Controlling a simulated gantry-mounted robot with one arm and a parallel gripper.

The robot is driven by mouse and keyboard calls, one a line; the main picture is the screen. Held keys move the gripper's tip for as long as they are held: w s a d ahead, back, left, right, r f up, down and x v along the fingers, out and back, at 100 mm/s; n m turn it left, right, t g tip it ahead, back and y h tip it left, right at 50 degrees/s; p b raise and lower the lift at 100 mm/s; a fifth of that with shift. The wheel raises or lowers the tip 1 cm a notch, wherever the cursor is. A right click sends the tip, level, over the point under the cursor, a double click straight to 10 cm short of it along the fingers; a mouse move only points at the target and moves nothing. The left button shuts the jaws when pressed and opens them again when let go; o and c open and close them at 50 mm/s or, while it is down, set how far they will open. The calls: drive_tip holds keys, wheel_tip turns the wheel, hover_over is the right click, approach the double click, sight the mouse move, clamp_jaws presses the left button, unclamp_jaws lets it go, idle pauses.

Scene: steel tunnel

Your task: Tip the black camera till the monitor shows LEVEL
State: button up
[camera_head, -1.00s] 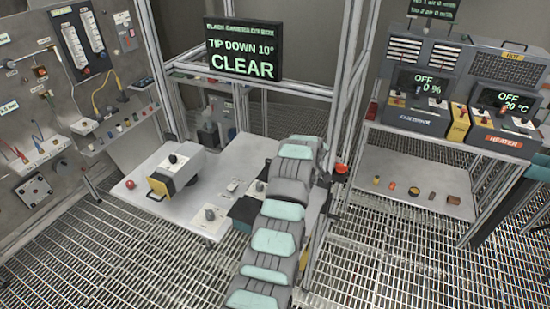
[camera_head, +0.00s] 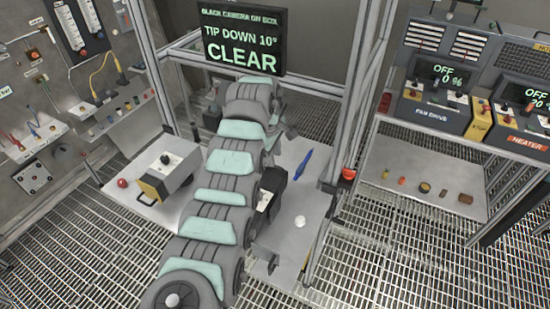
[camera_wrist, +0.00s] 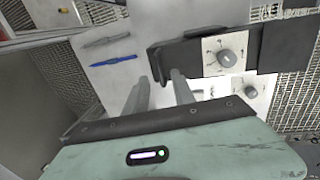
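The monitor (camera_head: 243,38) reads "BLACK CAMERA ON BOX", "TIP DOWN 10°" and "CLEAR". The black camera (camera_head: 273,183) stands on the grey table just right of my arm in the head view, partly hidden by it. In the wrist view a black body (camera_wrist: 285,45) has a pale panel with a round knob (camera_wrist: 227,58) and a black handle-like bar at its left end. My gripper (camera_wrist: 160,80) shows two fingers apart, one on each side of the bar's lower end. I cannot tell whether they touch it. My arm hides the gripper in the head view.
A grey and yellow box (camera_head: 160,176) with a knob stands left of my arm. A frame post (camera_head: 365,110) with a red button (camera_head: 348,174) rises at the right.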

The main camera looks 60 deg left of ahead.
sight(275, 175)
drive_tip(key=shift+w+a+f, duration=0.15)
drive_tip(key=shift+w+f, duration=0.05)
drive_tip(key=shift+f, duration=0.75)
drive_tip(key=shift+w+a+f, duration=0.15)
drive_tip(key=shift+w+f, duration=0.05)
drive_tip(key=shift+f, duration=0.75)
drive_tip(key=shift+c, duration=0.2)
clamp_jaws()
